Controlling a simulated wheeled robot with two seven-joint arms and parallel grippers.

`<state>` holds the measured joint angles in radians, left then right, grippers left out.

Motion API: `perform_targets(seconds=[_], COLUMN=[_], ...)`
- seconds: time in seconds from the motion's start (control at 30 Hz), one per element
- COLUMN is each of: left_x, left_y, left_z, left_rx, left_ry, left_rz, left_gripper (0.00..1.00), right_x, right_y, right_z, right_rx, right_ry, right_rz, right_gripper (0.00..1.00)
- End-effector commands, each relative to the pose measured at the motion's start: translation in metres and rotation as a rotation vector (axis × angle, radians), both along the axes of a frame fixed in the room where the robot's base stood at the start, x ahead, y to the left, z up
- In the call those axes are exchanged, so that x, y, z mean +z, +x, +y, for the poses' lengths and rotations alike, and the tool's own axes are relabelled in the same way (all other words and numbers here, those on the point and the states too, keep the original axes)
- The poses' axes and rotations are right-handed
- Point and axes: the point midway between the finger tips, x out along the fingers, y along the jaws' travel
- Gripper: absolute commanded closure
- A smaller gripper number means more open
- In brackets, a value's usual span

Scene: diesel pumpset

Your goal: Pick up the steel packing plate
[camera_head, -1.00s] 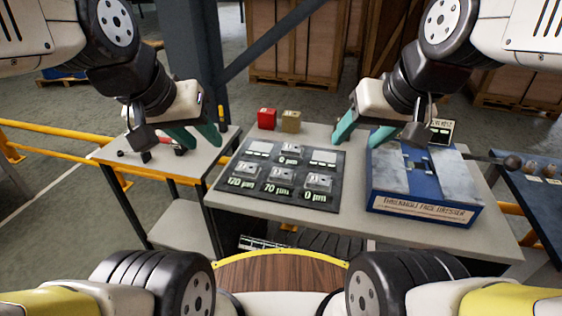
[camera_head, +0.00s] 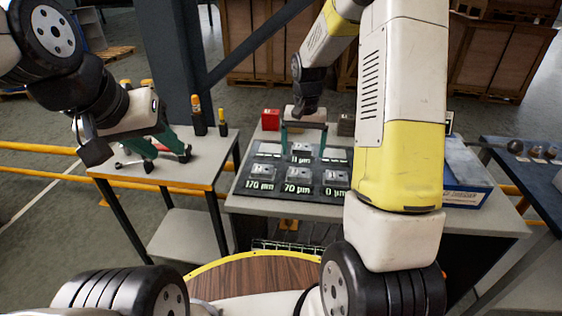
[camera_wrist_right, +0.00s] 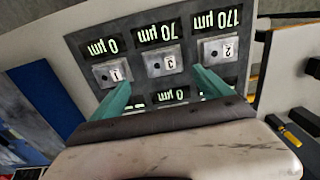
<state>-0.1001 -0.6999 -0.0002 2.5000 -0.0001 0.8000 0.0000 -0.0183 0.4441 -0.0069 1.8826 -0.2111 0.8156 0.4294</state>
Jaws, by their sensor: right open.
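Several grey steel plates lie on a dark labelled board (camera_head: 240,188). The front row holds a plate over "170 µm" (camera_head: 263,171), one over "70 µm" (camera_head: 298,174) and one over "0 µm" (camera_head: 336,179). The right wrist view shows them numbered 2 (camera_wrist_right: 222,50), 3 (camera_wrist_right: 156,64) and 1 (camera_wrist_right: 108,76). A back-middle plate (camera_head: 301,149) shows between the fingers of my right gripper (camera_head: 303,150). That gripper (camera_wrist_right: 160,82) is open, pointing down; its body hides the back-row plates in the wrist view. My left gripper (camera_head: 168,159) is open over the small side table.
A red block (camera_head: 270,119) and a dark block (camera_head: 346,125) stand behind the board. A blue box (camera_head: 466,180), partly hidden by my right arm, stands at right. The small side table (camera_head: 205,172) carries tools. A blue table (camera_head: 540,165) stands far right.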

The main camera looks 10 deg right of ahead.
Motion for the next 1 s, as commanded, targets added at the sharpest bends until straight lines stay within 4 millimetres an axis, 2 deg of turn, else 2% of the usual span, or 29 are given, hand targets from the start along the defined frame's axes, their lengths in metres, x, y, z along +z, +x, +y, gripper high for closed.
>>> perform_targets(seconds=[0.37,0.63,0.73,0.97,1.0], left_x=[0.000,0.000,0.000,0.000,0.000], left_y=[0.000,0.000,0.000,0.000,0.000], left_z=[0.000,0.000,0.000,0.000,0.000], left_rx=[0.000,0.000,0.000,0.000,0.000], left_ry=[0.000,0.000,0.000,0.000,0.000], left_rz=[0.000,0.000,0.000,0.000,0.000], left_gripper=[0.64,0.64,0.64,0.64,0.64], right_x=[-0.041,-0.080,-0.086,-0.087,-0.087], right_y=[0.003,0.004,0.004,0.004,0.004], right_z=[0.001,0.003,0.004,0.004,0.004], right_rx=[-0.007,-0.007,-0.007,-0.007,-0.007], right_ry=[-0.004,-0.004,-0.004,-0.004,-0.004], right_rz=[0.015,0.016,0.014,0.013,0.013], right_gripper=[0.11,0.11,0.11,0.11,0.17])
